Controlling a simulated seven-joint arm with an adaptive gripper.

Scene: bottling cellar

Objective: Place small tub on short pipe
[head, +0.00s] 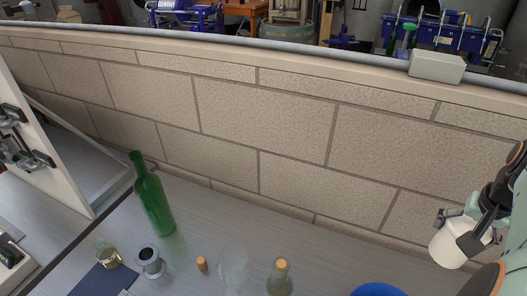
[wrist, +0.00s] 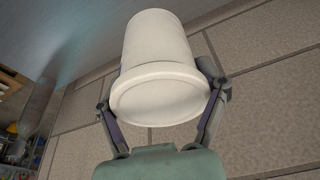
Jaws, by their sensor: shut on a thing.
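The small tub (head: 452,247) is white and held in the air at the right of the head view, in front of the block wall. My gripper (head: 457,228) is shut on it, one finger on each side. In the wrist view the tub (wrist: 160,50) fills the upper middle, with its wide end towards my palm. A short grey flanged piece (head: 150,263), seemingly the short pipe, stands on the worktop at lower left, well apart from my gripper. Its upper end looks open and clear.
Near the flanged piece are a tall green bottle (head: 155,208), a cork (head: 202,264), a small glass jar (head: 108,259) and a dark blue mat (head: 97,283). A corked bottle (head: 281,281) and a blue object (head: 378,290) are farther right. The block wall (head: 260,110) runs behind.

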